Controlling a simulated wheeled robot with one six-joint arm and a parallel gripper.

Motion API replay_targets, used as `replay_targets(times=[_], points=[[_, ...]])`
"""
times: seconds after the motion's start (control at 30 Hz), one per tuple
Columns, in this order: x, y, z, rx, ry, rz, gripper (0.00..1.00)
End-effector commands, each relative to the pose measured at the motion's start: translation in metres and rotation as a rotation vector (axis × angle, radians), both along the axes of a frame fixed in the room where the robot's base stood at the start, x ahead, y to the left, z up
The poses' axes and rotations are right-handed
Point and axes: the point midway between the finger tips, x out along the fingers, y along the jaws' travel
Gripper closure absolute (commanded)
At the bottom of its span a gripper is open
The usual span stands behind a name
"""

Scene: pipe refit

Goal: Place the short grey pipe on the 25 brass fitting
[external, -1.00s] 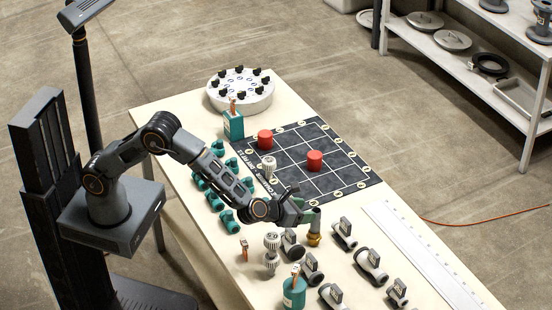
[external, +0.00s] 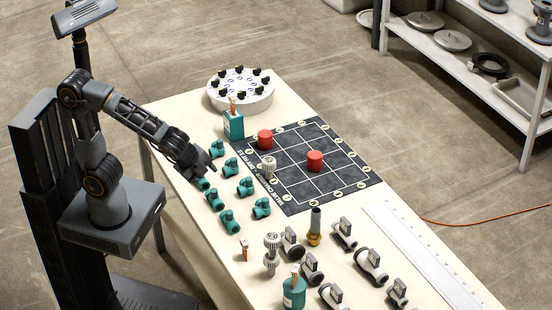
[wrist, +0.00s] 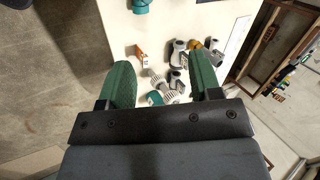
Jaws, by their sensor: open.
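The short grey pipe (external: 316,219) stands upright on the brass fitting (external: 314,240) on the table, right of the white-grey ribbed fittings in the external view. Whether the fitting is marked 25 cannot be read. My gripper (external: 213,168) is well away from it, at the table's left edge near the teal valves. In the wrist view my gripper (wrist: 160,84) shows two green fingers spread apart with nothing between them. The brass fitting also shows in the wrist view (wrist: 194,44), small and far off.
Several teal valves (external: 229,221) lie on the left half of the table. A dark grid mat (external: 300,187) holds two red cylinders (external: 315,161). Grey valves (external: 370,265), a teal pot (external: 294,293) and a ruler (external: 420,255) fill the near end. A white round stand (external: 240,101) is at the far end.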

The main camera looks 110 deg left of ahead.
Motion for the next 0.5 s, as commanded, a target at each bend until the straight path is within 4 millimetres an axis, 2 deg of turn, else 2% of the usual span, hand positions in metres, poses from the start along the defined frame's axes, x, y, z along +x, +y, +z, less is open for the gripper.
replay_targets(times=[0.03,0.1,0.2,0.33,0.5], points=[[-0.019,-0.009,0.003,-0.099,-0.044,0.089,0.42],[-0.041,-0.023,0.002,-0.235,-0.086,0.209,0.42],[-0.063,-0.04,0.002,-0.389,-0.126,0.338,0.42],[-0.079,-0.055,0.001,-0.516,-0.152,0.441,0.42],[-0.085,-0.062,0.001,-0.576,-0.16,0.487,0.42]])
